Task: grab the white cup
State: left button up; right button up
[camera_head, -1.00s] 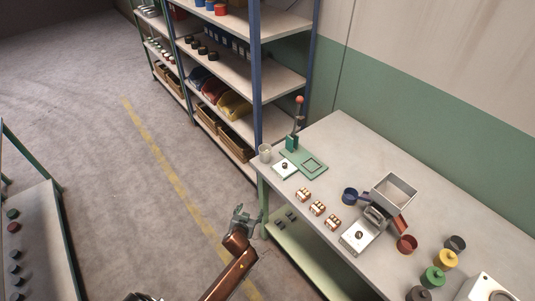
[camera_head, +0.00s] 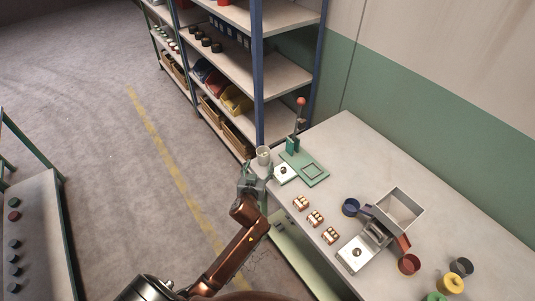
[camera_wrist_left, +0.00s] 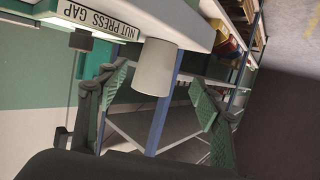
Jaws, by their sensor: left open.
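The white cup (camera_head: 264,156) stands upright at the near left corner of the workbench in the head view, beside a green press. In the left wrist view the cup (camera_wrist_left: 156,68) is ahead, between the two green finger pads and nearer the left one. My left gripper (camera_head: 252,172) is open and empty, just short of the cup at the table's edge. Its fingers also show in the left wrist view (camera_wrist_left: 160,100), apart from each other. Contact with the cup cannot be made out. My right gripper is not in view.
Wooden blocks (camera_head: 315,218), a metal hopper (camera_head: 400,212) and coloured cups lie farther along the workbench (camera_head: 345,145). A shelf rack (camera_head: 225,70) stands behind.

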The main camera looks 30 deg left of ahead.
aim_at(261, 161)
pick_arm(q)
jog(key=b+x, duration=0.1)
jog(key=x, duration=0.2)
jog(key=shift+w+f, duration=0.25)
jog(key=shift+w, duration=0.05)
jog(key=x, duration=0.2)
jog(key=shift+w+f+b, duration=0.25)
jog(key=shift+b, duration=0.1)
jog(key=shift+w+a, duration=0.1)
jog(key=shift+w, duration=0.3)
jog(key=c, duration=1.3)
jog(key=shift+o, duration=0.2)
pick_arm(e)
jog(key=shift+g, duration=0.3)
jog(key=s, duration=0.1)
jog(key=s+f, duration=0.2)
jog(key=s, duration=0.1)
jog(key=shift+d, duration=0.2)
pick_arm(q)
jog(key=shift+r, duration=0.1)
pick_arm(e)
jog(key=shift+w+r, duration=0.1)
